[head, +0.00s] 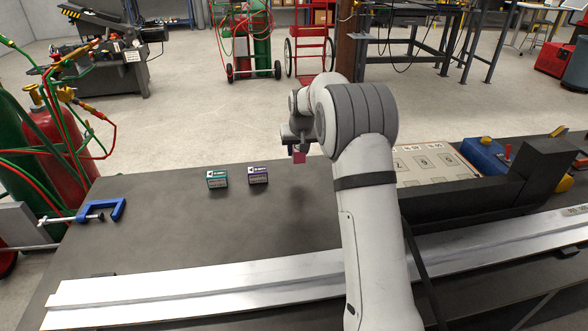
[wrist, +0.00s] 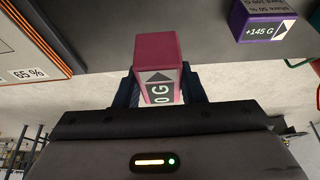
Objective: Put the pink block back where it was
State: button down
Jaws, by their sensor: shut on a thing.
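The pink block (head: 299,157) is in the jaws of my gripper (head: 298,148), held above the dark table, with a shadow on the tabletop below it. Part of the label is hidden by the gripper.
A teal block (head: 217,179) and a purple block (head: 258,175) stand left of my gripper; the purple block (wrist: 264,22) reads "+145 G". A printed board (head: 432,163) lies to the right. A blue clamp (head: 100,212) and a long metal bar (head: 200,283) edge the table.

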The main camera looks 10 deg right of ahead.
jog(key=shift+a+f, duration=0.15)
jog(key=shift+f, duration=3.15)
jog(key=shift+f+b, duration=0.15)
jog(key=shift+b, duration=0.2)
jog(key=c, duration=0.9)
grip_release()
jog(key=shift+s+f, duration=0.1)
